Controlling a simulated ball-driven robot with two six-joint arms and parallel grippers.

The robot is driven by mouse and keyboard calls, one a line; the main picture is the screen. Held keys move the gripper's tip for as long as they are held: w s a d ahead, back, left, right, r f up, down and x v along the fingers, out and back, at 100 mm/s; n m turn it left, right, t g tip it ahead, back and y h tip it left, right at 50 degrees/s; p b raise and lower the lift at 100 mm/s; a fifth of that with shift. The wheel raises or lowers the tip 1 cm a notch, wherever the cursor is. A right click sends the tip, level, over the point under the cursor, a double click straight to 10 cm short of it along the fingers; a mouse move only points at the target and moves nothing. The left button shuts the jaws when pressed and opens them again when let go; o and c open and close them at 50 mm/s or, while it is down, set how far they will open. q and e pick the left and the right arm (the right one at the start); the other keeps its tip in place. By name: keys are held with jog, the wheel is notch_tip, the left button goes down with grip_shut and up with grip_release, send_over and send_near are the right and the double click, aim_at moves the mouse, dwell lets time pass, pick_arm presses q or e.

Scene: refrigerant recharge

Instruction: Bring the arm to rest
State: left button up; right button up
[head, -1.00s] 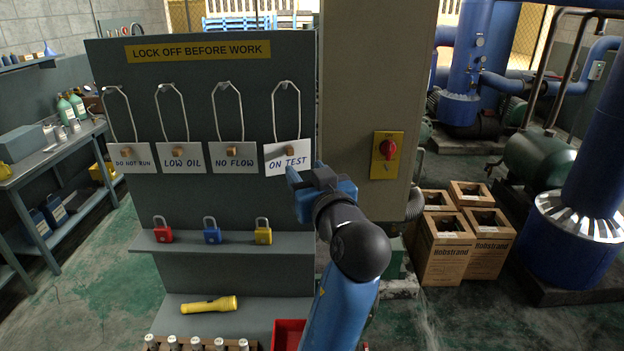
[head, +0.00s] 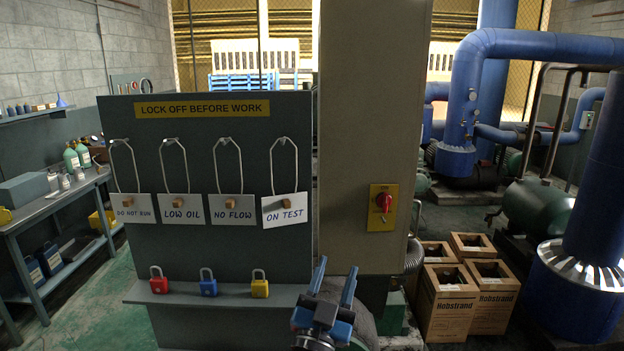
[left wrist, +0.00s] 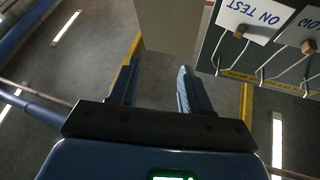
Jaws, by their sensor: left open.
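My left gripper (head: 333,288) is low in the head view, in front of the lockout board (head: 215,256) and right of its padlock shelf. It is open and empty, with its two blue fingers apart and pointing up. In the left wrist view the fingers (left wrist: 156,88) stand apart with nothing between them, and the ON TEST tag (left wrist: 257,16) shows upside down at the upper right. In the head view the ON TEST tag (head: 284,210) hangs from its hook, clear of the gripper. My right gripper is in neither view.
Tags DO NOT RUN, LOW OIL and NO FLOW hang on the board. Red, blue and yellow padlocks (head: 209,283) stand on the shelf. A beige column (head: 372,110) with a red rotary switch (head: 384,202) is behind the gripper. Cardboard boxes (head: 446,306) stand at the right.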

pick_arm(q)
jog(key=s+a+f+n+g+y, duration=0.2)
jog(key=s+a+f+n+y, duration=0.1)
jog(key=s+a+f, duration=1)
jog(key=s+a+f+n+g+y+b, duration=0.1)
jog(key=s+a+f+n+y, duration=0.3)
jog(key=s+a+f, duration=0.8)
notch_tip(320, 180, down, 6)
jog(key=shift+s+a+r+g+y+b, duration=0.1)
jog(key=shift+s+a+g+y+b, duration=0.35)
jog(key=shift+s, duration=0.8)
jog(key=shift+d, duration=0.1)
jog(key=shift+c, duration=0.5)
jog(key=shift+d, duration=0.1)
